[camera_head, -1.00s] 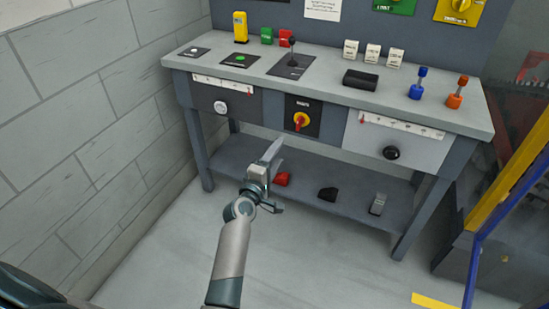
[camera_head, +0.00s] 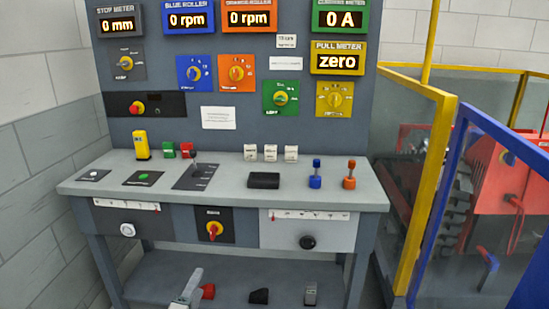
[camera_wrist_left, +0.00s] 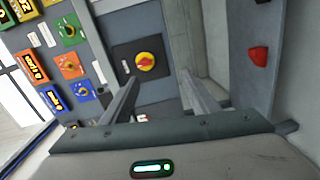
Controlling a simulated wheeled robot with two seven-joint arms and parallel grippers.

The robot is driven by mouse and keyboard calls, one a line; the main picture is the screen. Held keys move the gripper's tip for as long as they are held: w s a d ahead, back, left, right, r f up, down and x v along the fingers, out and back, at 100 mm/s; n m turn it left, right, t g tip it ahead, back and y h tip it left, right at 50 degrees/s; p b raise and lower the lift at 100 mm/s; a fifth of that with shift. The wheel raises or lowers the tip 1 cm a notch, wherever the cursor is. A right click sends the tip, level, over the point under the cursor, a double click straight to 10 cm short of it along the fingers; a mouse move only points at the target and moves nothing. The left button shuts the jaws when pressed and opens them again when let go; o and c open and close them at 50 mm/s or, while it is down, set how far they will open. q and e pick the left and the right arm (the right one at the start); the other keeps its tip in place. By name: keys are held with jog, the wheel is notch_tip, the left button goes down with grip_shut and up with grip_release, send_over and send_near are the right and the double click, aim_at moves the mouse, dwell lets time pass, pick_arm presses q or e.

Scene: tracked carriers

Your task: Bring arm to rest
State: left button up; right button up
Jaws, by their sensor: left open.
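My left gripper (camera_head: 187,290) shows at the bottom edge of the head view, in front of the bench's lower shelf; most of the arm is cut off below. In the left wrist view my left gripper (camera_wrist_left: 162,92) has its two fingers spread with nothing between them. Beyond them is the red and yellow rotary switch (camera_wrist_left: 146,61) on its dark plate. The same rotary switch (camera_head: 214,230) is on the bench front in the head view. My right gripper is in neither view.
The grey workbench (camera_head: 225,185) carries several buttons, blocks and levers. Behind it a panel holds displays and dials, with a pull meter (camera_head: 338,62) reading zero. A red block (camera_head: 208,291) lies on the lower shelf. A yellow post (camera_head: 424,190) and blue frame stand at right.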

pick_arm(q)
jog(key=s+d+f+m+g+p, duration=0.3)
jog(key=s+f+m, duration=0.2)
jog(key=s+f, duration=0.5)
jog(key=s+d+f+m+g+p, duration=0.25)
jog(key=s+f+m+g, duration=0.35)
jog(key=f, duration=0.7)
jog(key=s+f+m+g+p, duration=0.1)
jog(key=s+f, duration=0.3)
jog(key=s, duration=0.4)
jog(key=s+f+m+g+p, duration=0.1)
jog(key=s+f+m, duration=0.3)
jog(key=s, duration=0.5)
jog(key=s+d+f+m+p, duration=0.1)
jog(key=s+f, duration=0.3)
jog(key=s, duration=0.5)
jog(key=shift+s+f+m+g, duration=0.2)
jog(key=shift+f+m+g, duration=0.2)
jog(key=shift+m, duration=0.4)
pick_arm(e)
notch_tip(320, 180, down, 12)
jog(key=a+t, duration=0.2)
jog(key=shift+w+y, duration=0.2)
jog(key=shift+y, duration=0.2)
pick_arm(q)
jog(key=shift+w+r, duration=0.1)
